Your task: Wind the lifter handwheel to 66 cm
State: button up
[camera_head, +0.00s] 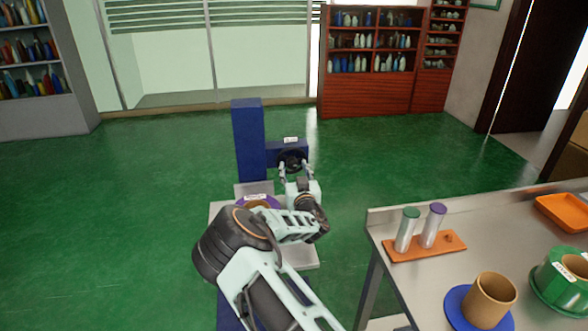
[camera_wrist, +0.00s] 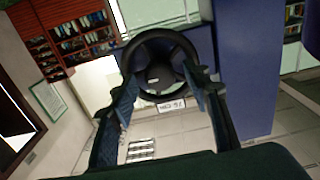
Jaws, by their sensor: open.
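The black handwheel (camera_head: 292,158) is mounted on a blue arm that sticks out from the blue lifter column (camera_head: 248,135). In the wrist view the wheel (camera_wrist: 158,37) is a dark ring with a hub, at the upper middle. My gripper (camera_head: 296,170) is open at the wheel. Its two fingers (camera_wrist: 160,82) lie to the left and right of the wheel's lower part in the wrist view. I cannot tell whether they touch the rim. A white label (camera_wrist: 171,105) by the wheel carries a number and "cm"; it is too small to read surely. It also shows in the head view (camera_head: 291,140).
A metal table (camera_head: 412,285) stands at right with an orange rack (camera_head: 425,247) of two tubes, a cardboard roll (camera_head: 489,298) on a blue disc and a green roll (camera_head: 565,280). The lifter's pale base (camera_head: 300,257) is partly behind my arm. Green floor is clear at left.

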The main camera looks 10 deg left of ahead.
jog(key=shift+w, duration=0.1)
jog(key=shift+c, duration=0.4)
jog(key=c, duration=1.1)
jog(key=n+b, duration=0.1)
jog(key=b, duration=0.2)
jog(key=shift+f, duration=0.2)
